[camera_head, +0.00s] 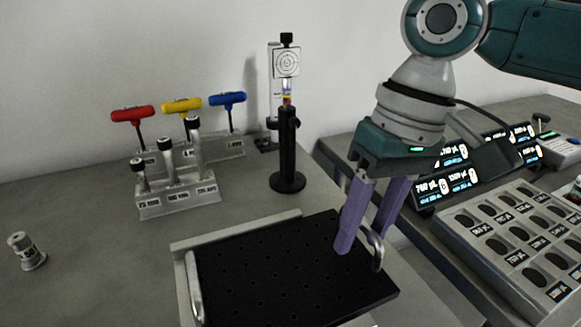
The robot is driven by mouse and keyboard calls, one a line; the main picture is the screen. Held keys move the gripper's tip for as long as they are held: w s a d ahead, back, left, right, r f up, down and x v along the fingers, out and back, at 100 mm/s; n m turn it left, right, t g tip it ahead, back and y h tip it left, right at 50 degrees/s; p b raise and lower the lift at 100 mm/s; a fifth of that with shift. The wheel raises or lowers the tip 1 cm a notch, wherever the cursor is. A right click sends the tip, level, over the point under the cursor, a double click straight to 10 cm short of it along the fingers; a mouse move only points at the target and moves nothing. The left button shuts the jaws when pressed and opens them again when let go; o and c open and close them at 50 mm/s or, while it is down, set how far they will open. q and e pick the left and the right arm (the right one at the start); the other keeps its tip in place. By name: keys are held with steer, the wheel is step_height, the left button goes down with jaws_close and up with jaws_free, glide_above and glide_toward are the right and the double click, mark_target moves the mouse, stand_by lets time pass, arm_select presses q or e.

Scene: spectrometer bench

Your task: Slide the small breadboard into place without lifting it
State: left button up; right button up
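The small breadboard (285,272) is a black perforated plate lying flat at the bottom centre. It has a metal handle on its left edge (195,288) and another on its right edge (378,254). A pale raised L-shaped edge (235,230) runs along its back and left sides, and the board sits a little askew beside it. My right gripper (362,244) points down at the right handle with its purple fingers apart. One finger is on the board side of the handle and the other shows behind it; contact cannot be told. My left gripper is out of view.
Behind stand a holder (178,200) with several metal posts, red, yellow and blue hex keys (180,105), and a black post mount (288,150) with a target. A small metal cylinder (27,252) stands at left. A grey tray (515,240) and lit displays (455,180) are at right.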

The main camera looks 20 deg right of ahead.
mark_target(330, 259)
jaws_close()
stand_by(0.8)
steer(key=shift+r, duration=0.1)
steer(key=shift+a+p, duration=1.25)
steer(key=shift+a, duration=0.4)
